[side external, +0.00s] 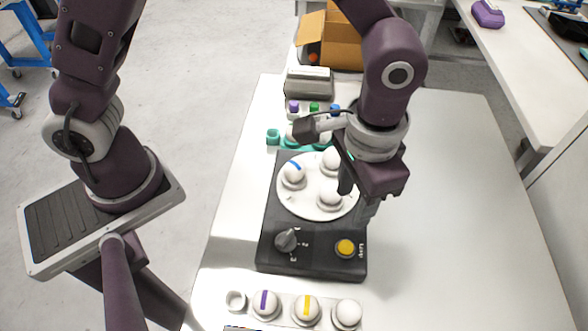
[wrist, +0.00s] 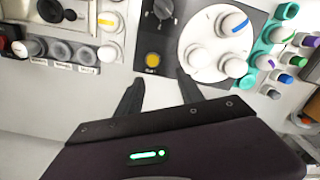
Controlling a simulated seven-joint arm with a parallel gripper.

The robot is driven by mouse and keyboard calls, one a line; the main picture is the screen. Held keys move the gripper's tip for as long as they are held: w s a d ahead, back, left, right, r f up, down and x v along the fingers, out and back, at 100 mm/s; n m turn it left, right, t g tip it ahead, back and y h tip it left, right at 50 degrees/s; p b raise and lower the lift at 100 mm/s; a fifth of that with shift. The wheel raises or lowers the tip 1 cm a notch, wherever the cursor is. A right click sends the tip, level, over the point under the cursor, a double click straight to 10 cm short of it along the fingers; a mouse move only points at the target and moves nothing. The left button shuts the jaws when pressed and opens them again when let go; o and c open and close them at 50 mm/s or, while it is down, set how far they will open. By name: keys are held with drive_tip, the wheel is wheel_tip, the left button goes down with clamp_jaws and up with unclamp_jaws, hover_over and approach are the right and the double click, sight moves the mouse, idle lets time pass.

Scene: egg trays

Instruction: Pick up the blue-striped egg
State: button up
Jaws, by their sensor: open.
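The blue-striped egg (side external: 293,175) stands on the left part of a white disc (side external: 311,209) on a black box, beside two plain white eggs (side external: 331,162) (side external: 329,199). In the wrist view the blue-striped egg (wrist: 232,24) is at upper right, on the far side of the disc (wrist: 196,38) from my fingers. My gripper (wrist: 160,92) is open and empty, its fingers beside the box's edge and apart from the egg. In the side external view my gripper (side external: 356,197) hangs at the disc's right side, and its fingertips are partly hidden.
The black box (side external: 275,258) carries a dark knob (side external: 286,240) and a yellow button (side external: 345,247). A white tray (side external: 286,297) in front holds purple-striped, yellow-striped and plain eggs. A teal tray (side external: 273,137) stands behind the box, with a cardboard box (side external: 345,45) farther back. The table's right side is clear.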

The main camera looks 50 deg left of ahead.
drive_tip(key=w+a+f+m, duration=0.1)
drive_tip(key=a+m, duration=0.4)
drive_tip(key=a, duration=0.5)
drive_tip(key=m+t, duration=0.2)
drive_tip(key=m, duration=0.5)
hover_over(293, 164)
drive_tip(key=s, duration=0.1)
drive_tip(key=shift+a+f, duration=0.25)
drive_tip(key=shift+f, duration=0.25)
drive_tip(key=f, duration=0.4)
drive_tip(key=w+f, duration=0.1)
drive_tip(key=f, duration=0.2)
drive_tip(key=shift+d, duration=0.25)
drive_tip(key=c, duration=0.4)
